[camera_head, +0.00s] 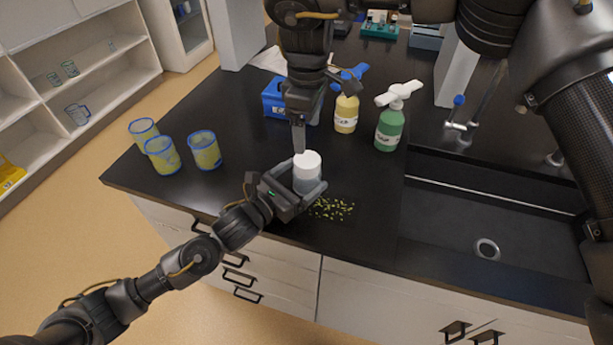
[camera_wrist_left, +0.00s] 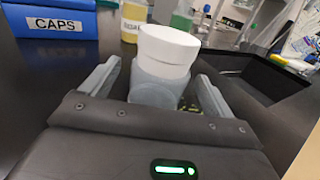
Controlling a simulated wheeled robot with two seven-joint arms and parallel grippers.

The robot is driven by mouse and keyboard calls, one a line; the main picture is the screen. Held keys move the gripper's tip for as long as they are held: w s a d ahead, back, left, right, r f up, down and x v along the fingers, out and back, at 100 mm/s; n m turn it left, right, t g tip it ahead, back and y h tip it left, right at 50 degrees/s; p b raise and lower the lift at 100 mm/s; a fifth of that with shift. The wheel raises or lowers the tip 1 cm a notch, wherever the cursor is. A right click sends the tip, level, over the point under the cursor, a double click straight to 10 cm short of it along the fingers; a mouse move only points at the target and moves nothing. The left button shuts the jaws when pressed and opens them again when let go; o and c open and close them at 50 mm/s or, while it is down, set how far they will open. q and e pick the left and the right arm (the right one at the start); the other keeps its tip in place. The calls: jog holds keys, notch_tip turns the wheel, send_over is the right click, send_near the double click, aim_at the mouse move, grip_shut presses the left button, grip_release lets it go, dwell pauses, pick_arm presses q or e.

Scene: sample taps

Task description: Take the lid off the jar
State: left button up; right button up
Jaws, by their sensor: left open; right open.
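The jar (camera_head: 306,183) stands upright on the black bench near its front edge, with a white lid (camera_head: 307,163) on top. My left gripper (camera_head: 309,187) is low at the jar, its open fingers on either side of the body. In the left wrist view the translucent jar body (camera_wrist_left: 156,88) and white lid (camera_wrist_left: 168,46) rise between the two fingers (camera_wrist_left: 152,88). My right gripper (camera_head: 299,135) hangs from above, close to the lid's upper left. Its fingers overlap in this view, and whether it touches the lid is unclear.
Green bits (camera_head: 332,208) lie scattered right of the jar. Several blue-rimmed beakers (camera_head: 205,150) stand left. Behind are a blue CAPS box (camera_head: 274,98), a yellow bottle (camera_head: 346,114) and a green bottle (camera_head: 389,129). A sink (camera_head: 480,215) is at right.

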aim_at(307, 159)
pick_arm(q)
jog(key=shift+s, duration=0.1)
pick_arm(e)
jog(key=shift+s, duration=0.1)
pick_arm(q)
jog(key=shift+c, duration=1.2)
jog(key=c, duration=1.2)
jog(key=shift+c, duration=1.3)
pick_arm(e)
jog(key=shift+r, duration=0.1)
pick_arm(q)
grip_shut()
pick_arm(e)
jog(key=shift+w+d+r, duration=0.15)
jog(key=shift+w, duration=0.05)
jog(key=m, duration=0.9)
jog(key=shift+s+f, duration=0.15)
jog(key=shift+f, duration=4.1)
